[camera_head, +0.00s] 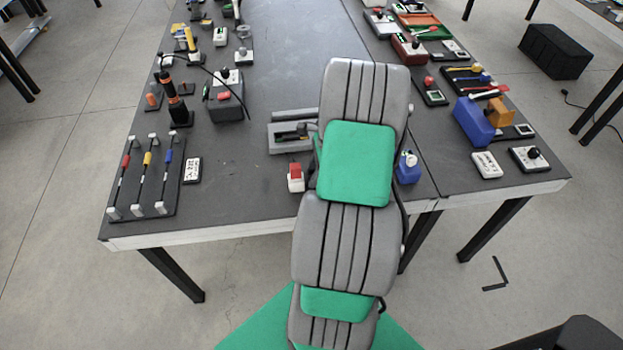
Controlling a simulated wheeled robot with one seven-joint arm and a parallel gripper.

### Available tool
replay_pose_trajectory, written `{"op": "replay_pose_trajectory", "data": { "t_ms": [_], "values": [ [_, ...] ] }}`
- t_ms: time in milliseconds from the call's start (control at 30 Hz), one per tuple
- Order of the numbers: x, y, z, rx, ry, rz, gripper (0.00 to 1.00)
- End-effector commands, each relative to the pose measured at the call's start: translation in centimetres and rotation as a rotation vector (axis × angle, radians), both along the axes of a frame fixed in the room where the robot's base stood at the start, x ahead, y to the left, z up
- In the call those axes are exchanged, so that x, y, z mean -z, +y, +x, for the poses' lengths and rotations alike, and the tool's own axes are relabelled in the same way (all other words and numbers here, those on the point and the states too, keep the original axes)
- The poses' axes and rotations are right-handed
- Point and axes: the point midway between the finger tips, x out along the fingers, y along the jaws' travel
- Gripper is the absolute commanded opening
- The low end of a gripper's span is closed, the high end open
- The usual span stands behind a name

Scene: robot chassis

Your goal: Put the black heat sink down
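I cannot make out the black heat sink in the head view. My grey and green arm rises from the bottom and reaches over the middle of the table (225,205). My gripper is hidden behind the arm, so its fingers and anything in them do not show. A grey block-like device (283,146) with dark parts lies just left of the arm, partly covered by it. I cannot tell what its dark parts are.
A red-and-white switch (295,178) and a blue object (408,168) flank my arm. Left stand a rack with coloured handles (145,178), a black-and-orange tool (175,100) and a dark box (226,98). Several devices line the right table. The table's back middle (290,50) is clear.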

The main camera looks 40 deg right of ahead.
Motion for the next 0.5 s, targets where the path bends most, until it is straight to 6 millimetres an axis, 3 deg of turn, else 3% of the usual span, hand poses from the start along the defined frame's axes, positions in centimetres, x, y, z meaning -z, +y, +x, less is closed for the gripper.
{"op": "replay_pose_trajectory", "data": {
  "t_ms": [400, 500],
  "values": [
    [-0.03, -0.02, 0.0, 0.0, 0.0, 0.0, 0.0],
    [-0.04, -0.02, 0.0, 0.0, -0.001, -0.001, 0.0]
  ]
}}
